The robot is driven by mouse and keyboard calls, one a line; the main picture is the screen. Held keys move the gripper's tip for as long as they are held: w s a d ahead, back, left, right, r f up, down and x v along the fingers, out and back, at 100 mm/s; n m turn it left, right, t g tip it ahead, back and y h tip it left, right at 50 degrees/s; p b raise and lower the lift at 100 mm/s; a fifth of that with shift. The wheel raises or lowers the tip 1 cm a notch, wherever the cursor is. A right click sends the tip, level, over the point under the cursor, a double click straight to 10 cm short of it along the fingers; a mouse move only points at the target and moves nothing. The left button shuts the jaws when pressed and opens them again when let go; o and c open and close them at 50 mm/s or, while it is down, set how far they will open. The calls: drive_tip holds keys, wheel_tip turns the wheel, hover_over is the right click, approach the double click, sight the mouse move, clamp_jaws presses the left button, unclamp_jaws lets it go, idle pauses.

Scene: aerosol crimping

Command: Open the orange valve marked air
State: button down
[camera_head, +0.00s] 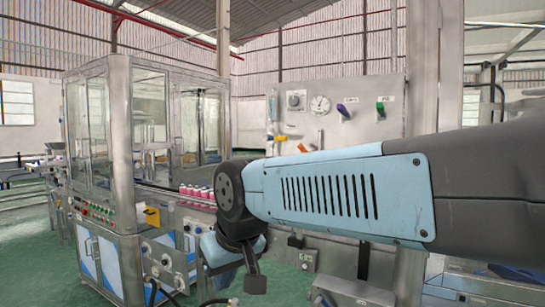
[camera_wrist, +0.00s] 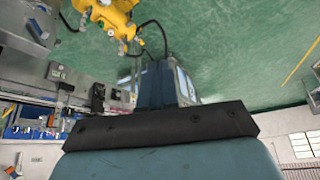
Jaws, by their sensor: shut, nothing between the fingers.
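The orange valve handle (camera_head: 302,148) shows low on the grey wall panel (camera_head: 355,92) in the head view, just above my arm. Part of the valve may be hidden behind the arm, and I cannot read its label. My gripper (camera_head: 254,283) hangs down at the end of the arm, below and to the left of the orange handle and apart from it. It looks shut and empty. In the wrist view the camera faces the green floor and machinery, and I cannot make out the orange valve there.
A glass-walled machine (camera_head: 120,150) stands at left, with pink cans (camera_head: 197,192) on a conveyor. A yellow machine (camera_wrist: 105,16) shows in the wrist view.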

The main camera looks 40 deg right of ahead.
drive_tip(key=w+d+r+n+g+h, duration=0.1)
drive_tip(key=w+d+g+h, duration=0.6)
drive_tip(key=d, duration=0.6)
drive_tip(key=w+d+r+g+h, duration=0.15)
drive_tip(key=w+d+h, duration=0.25)
drive_tip(key=w+d, duration=0.65)
drive_tip(key=w+d+r+n+g+h, duration=0.1)
drive_tip(key=w+d+r+g+h, duration=0.2)
drive_tip(key=w+h, duration=0.35)
drive_tip(key=w+d+r+n+h, duration=0.1)
drive_tip(key=w+d+r+h, duration=0.3)
drive_tip(key=w, duration=0.4)
drive_tip(key=s+d+r+h, duration=0.1)
drive_tip(key=s+d+r, duration=0.4)
drive_tip(key=d+r, duration=0.2)
drive_tip(key=shift+s+d+r, duration=0.15)
drive_tip(key=shift+d+r, duration=0.05)
drive_tip(key=shift+d, duration=0.7)
